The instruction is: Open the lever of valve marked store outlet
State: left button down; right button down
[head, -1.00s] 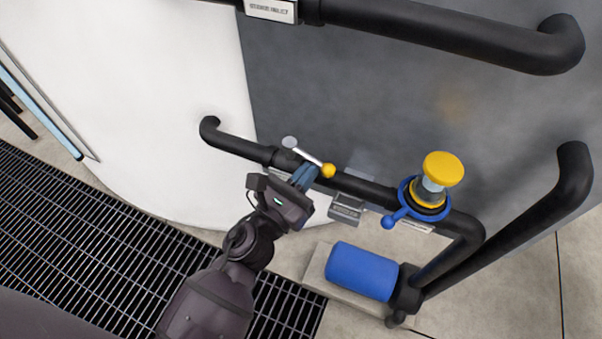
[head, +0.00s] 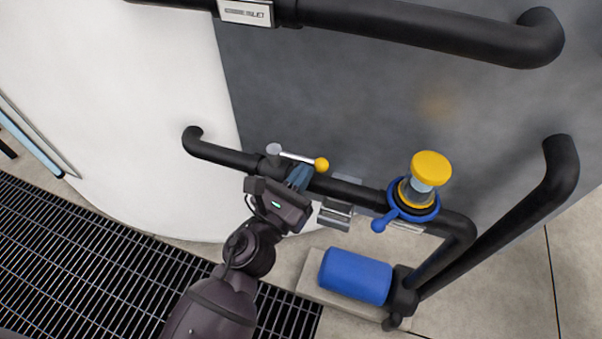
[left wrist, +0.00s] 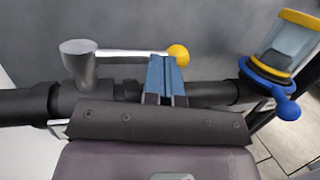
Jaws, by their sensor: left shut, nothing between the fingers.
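The valve lever is a silver bar (head: 297,156) with a yellow ball knob (head: 321,164), on a grey hub (head: 274,150) over the lower black pipe. The lever lies about in line with the pipe. My left gripper (head: 300,176) is shut and empty, its blue fingertips beside the bar close to the knob. In the left wrist view the fingertips (left wrist: 163,76) are just in front of the bar (left wrist: 125,56), left of the knob (left wrist: 178,54); I cannot tell if they touch. A grey tag (head: 335,213) hangs below the pipe, its writing unreadable. My right gripper is out of view.
A blue-ringed fitting with a yellow cap (head: 431,168) and blue ball handle (head: 379,225) stands right on the same pipe. A blue motor (head: 356,275) sits below. An upper pipe (head: 410,28) carries a label (head: 246,12). A floor grating (head: 80,260) is at left.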

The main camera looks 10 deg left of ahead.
pick_arm(q)
jog(key=shift+w+r, duration=0.1)
jog(key=shift+r, duration=0.1)
